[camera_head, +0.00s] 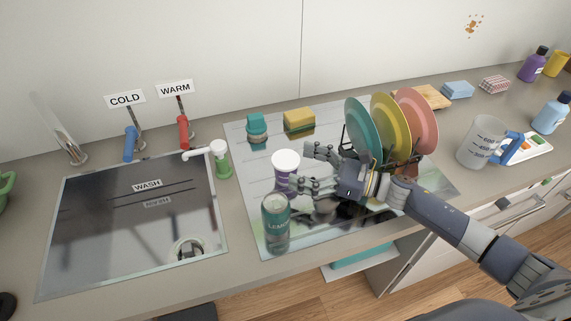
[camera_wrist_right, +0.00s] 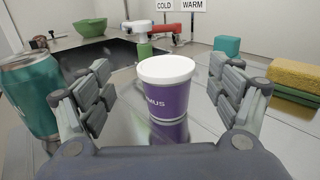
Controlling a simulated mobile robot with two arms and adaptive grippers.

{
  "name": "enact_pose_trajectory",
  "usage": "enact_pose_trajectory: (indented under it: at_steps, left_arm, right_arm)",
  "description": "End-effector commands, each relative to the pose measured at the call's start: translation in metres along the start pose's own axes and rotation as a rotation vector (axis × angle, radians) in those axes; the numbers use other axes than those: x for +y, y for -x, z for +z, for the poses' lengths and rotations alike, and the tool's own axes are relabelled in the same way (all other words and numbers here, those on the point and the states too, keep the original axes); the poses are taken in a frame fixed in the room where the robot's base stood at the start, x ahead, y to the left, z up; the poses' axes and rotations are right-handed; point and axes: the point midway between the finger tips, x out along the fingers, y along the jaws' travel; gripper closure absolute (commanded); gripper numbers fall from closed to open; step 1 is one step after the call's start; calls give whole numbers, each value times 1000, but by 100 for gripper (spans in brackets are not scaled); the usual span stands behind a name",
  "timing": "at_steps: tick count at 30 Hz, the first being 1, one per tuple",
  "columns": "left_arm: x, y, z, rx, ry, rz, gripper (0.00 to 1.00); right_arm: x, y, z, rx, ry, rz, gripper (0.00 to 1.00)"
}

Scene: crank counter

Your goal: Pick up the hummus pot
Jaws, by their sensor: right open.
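The hummus pot (camera_head: 286,172) is purple with a white lid and stands upright on the shiny drainboard. In the right wrist view the pot (camera_wrist_right: 166,95) stands between the open fingers, with part of the label "MUS" readable. My right gripper (camera_head: 300,169) comes in from the right, low over the drainboard, with its fingers either side of the pot. In the right wrist view the right gripper (camera_wrist_right: 165,100) is open, and gaps show between both fingers and the pot. My left gripper is not in view.
A green can (camera_head: 276,222) stands close in front of the pot, beside one finger. A sponge (camera_head: 299,120) and a teal block (camera_head: 256,124) lie behind. A rack of plates (camera_head: 392,128) stands behind my right wrist. The sink (camera_head: 130,230) is to the left.

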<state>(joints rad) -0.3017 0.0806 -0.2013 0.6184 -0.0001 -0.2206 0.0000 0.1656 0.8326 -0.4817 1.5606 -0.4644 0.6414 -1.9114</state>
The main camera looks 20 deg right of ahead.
Motion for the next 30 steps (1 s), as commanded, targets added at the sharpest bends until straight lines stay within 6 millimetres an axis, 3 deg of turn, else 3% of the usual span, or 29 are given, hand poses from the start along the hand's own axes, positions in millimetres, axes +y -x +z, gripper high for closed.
enact_pose_trajectory:
  at_steps: [12, 21, 27, 28, 30]
  left_arm:
    - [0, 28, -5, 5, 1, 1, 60]
    - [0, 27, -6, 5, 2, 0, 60]
    - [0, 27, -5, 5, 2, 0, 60]
    - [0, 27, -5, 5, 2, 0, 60]
    - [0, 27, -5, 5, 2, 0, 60]
  right_arm:
    - [-7, -47, 3, 0, -1, -1, 16]
    - [-7, -53, -1, 2, -1, -1, 16]
    - [-7, -52, 0, 1, -1, -1, 57]
    - [-7, -52, 0, 1, -1, -1, 62]
    - [-7, -52, 0, 1, -1, -1, 62]
